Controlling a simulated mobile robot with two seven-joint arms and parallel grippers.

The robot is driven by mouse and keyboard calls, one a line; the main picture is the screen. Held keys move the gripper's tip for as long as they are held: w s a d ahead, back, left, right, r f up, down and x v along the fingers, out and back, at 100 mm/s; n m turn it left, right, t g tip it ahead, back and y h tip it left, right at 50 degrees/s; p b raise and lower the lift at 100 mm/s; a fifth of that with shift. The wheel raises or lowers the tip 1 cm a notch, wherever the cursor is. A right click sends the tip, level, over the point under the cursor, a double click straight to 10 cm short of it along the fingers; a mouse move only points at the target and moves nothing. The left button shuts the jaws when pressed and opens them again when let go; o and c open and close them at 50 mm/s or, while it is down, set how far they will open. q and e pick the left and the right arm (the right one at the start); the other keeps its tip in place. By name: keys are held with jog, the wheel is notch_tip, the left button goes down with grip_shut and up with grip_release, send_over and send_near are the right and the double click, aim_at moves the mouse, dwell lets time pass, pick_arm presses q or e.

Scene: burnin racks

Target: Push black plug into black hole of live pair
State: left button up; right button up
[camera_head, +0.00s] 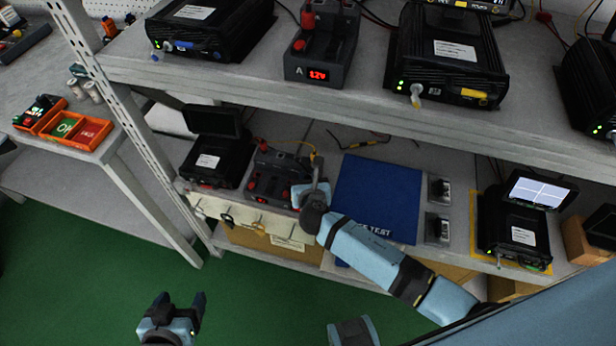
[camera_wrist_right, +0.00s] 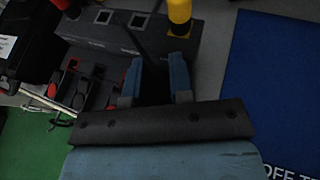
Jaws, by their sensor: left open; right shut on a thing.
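My right gripper (camera_head: 314,192) is over the right end of a dark bench block (camera_head: 270,178) on the lower shelf. In the right wrist view its blue fingers (camera_wrist_right: 154,80) are shut on a dark thing, apparently the black plug (camera_wrist_right: 152,65); its tip and the black hole are too dark to make out. The grey block (camera_wrist_right: 110,38) shows square sockets along its top. A yellow plug (camera_wrist_right: 180,12) stands upright just beyond the fingers; it also shows in the head view (camera_head: 315,159). My left gripper (camera_head: 178,312) is open and empty above the green floor.
A blue mat (camera_head: 378,197) lies right of the block. A black unit with a screen (camera_head: 212,150) stands left of it. The upper shelf (camera_head: 350,103) overhangs, with black units and a red-display supply (camera_head: 318,50).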

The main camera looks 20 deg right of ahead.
jog(key=shift+f, duration=0.1)
jog(key=o, duration=0.8)
jog(key=shift+o, duration=1)
jog(key=shift+d, duration=0.1)
jog(key=shift+d, duration=0.15)
jog(key=shift+c, duration=0.4)
